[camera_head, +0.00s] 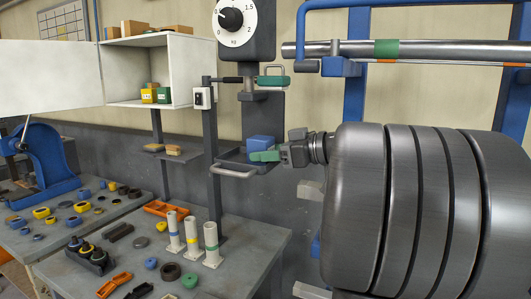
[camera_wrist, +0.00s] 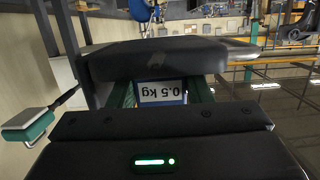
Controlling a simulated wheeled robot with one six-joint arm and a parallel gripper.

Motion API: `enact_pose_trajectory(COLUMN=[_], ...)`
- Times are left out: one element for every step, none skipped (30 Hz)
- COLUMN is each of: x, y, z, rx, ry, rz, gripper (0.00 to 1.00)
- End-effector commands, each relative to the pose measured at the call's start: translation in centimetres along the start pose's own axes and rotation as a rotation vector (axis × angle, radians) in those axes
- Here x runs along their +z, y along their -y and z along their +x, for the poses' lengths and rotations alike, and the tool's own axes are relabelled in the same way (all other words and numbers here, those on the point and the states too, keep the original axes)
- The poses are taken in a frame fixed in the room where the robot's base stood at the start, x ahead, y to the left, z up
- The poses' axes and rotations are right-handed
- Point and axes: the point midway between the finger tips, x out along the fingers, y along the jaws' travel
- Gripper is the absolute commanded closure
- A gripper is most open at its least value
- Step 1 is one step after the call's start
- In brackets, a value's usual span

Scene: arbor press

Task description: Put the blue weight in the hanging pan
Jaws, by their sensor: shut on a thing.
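The blue weight (camera_head: 262,141) is a small block at the tip of my gripper (camera_head: 266,155) in the head view. In the wrist view, the blue weight (camera_wrist: 161,92) shows a white "0.5 kg" label, upside down, between the green fingers of my gripper (camera_wrist: 160,97). My gripper is shut on it. The grey hanging pan (camera_head: 232,156) is below the dial scale (camera_head: 236,20), with a pale bar handle at its front. The weight is at the pan's right part. I cannot tell whether it touches the pan floor, since my fingers cover its lower part.
A steel bar (camera_head: 440,50) crosses at upper right. An open white cabinet (camera_head: 132,72) is at left. Below, a grey bench (camera_head: 247,243) carries pale cylinders (camera_head: 192,236), an orange tray (camera_head: 166,208) and several small parts.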

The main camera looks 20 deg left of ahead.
Motion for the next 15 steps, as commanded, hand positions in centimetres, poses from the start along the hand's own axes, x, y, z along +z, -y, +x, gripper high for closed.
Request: enact_pose_trajectory(x=[-0.16, -0.14, -0.06, 0.03, 0.13, 0.26, 0.31, 0.30, 0.30, 0.30, 0.30, 0.29, 0.29, 0.29, 0.28], y=[0.05, 0.06, 0.06, 0.06, 0.06, 0.06, 0.05, 0.04, 0.04, 0.04, 0.04, 0.04, 0.04, 0.04, 0.04], z=[-0.03, -0.02, 0.00, 0.02, 0.04, 0.07, 0.09, 0.09, 0.09, 0.09, 0.09, 0.08, 0.08, 0.08, 0.08], rx=[0.000, 0.000, 0.000, 0.000, 0.000, 0.000, 0.000, 0.000, 0.000, 0.000, 0.000, 0.000, 0.000, 0.000, 0.000], ry=[-0.002, -0.002, -0.002, -0.002, -0.002, -0.002, 0.000, 0.000, 0.000, 0.000, 0.000, 0.000, 0.000, 0.000, 0.000], rz=[-0.002, -0.002, -0.002, -0.002, -0.002, -0.001, -0.001, -0.001, -0.001, -0.001, -0.001, -0.001, -0.001, -0.001, -0.001], gripper=[0.94, 0.94, 0.94, 0.94, 0.94, 0.94, 0.49, 0.43, 0.35, 0.33, 0.33, 0.33, 0.33, 0.33, 0.33])
